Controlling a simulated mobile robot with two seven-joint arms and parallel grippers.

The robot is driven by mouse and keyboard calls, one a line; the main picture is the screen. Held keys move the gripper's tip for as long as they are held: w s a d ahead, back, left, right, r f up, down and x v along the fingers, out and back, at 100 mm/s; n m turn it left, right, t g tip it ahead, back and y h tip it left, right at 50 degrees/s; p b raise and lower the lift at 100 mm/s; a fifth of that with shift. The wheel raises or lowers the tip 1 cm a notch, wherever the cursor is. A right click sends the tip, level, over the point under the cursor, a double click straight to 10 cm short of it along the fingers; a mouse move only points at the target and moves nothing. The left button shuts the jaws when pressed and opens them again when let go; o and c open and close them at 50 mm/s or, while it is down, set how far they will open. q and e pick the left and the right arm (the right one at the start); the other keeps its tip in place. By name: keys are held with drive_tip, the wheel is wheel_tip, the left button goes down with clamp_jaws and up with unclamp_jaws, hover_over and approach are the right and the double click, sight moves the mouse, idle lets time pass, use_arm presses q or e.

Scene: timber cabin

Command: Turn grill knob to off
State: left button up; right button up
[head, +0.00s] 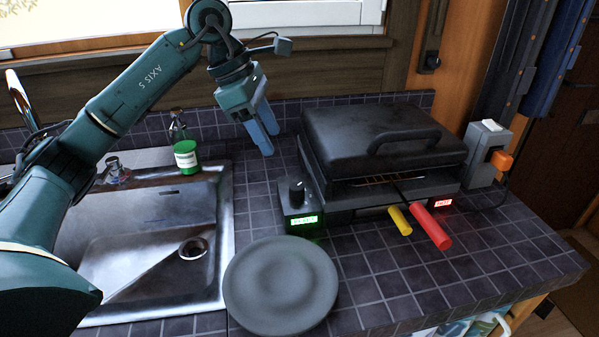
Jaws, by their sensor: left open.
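The grill (375,140) stands on the tiled counter with its dark lid down. Its knob (296,193) is a small black dial on a box at the grill's left side, above a green lit display (304,220). A red lit display (443,203) shows at the grill's right front. My left gripper (266,142) is open and empty, pointing down above the counter, behind and to the left of the knob and apart from it. The knob's exact setting is too small to read. My right gripper is not in view.
A grey plate (281,285) lies in front of the knob. Red (430,228) and yellow (400,220) handles stick out of the grill's front. A socket box with an orange plug (500,160) stands at right.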

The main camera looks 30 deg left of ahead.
sight(296, 186)
use_arm(q)
drive_tip(key=x, duration=1.2)
drive_tip(key=shift+s+p, duration=0.1)
drive_tip(key=shift+p, duration=0.25)
drive_tip(key=shift+c, duration=0.5)
drive_tip(key=c, duration=0.9)
